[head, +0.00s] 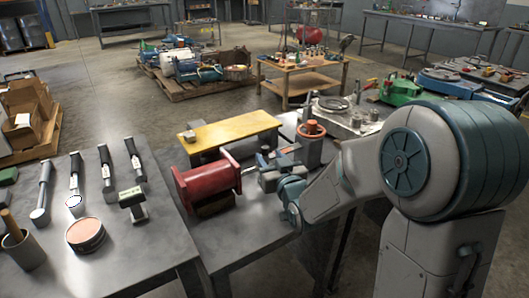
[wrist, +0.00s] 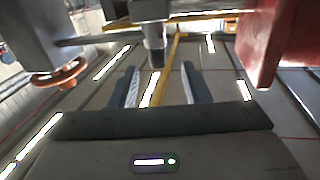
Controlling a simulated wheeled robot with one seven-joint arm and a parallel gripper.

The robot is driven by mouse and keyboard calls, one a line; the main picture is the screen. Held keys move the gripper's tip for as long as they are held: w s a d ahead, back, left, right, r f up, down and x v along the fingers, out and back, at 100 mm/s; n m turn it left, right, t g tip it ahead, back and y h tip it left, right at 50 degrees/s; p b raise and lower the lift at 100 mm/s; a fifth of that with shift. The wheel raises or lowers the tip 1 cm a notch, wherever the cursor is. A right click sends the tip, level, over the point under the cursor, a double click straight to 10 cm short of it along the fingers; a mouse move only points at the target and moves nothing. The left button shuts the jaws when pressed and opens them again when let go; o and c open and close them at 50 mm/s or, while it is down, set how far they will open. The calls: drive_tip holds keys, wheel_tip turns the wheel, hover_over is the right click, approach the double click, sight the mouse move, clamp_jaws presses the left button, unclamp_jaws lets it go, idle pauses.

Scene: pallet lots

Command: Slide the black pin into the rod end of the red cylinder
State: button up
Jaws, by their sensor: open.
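The red cylinder (head: 207,184) lies on the grey bench, its rod pointing right towards my gripper (head: 270,172). In the wrist view its red flange (wrist: 270,38) is at the upper right. A grey block, apparently the rod end (wrist: 150,9), is at the top middle. A short pin, grey with a dark tip (wrist: 155,58), sticks out of it; it looks like the black pin, but how deep it sits is hidden. My gripper (wrist: 160,80) is open, its fingers apart and empty, with the pin's tip just beyond and between them. In the head view the pin cannot be made out clearly.
A grey stand with an orange handwheel (head: 311,129) is close right of my gripper; the handwheel also shows in the wrist view (wrist: 60,74). A yellow plate (head: 232,131) is behind the cylinder. The left table holds several dark-handled rods, a green labelled block (head: 133,200) and a round tin (head: 85,233).

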sight(266, 150)
drive_tip(key=shift+b+x, duration=0.65)
drive_tip(key=shift+x, duration=2)
drive_tip(key=shift+d, duration=0.15)
clamp_jaws()
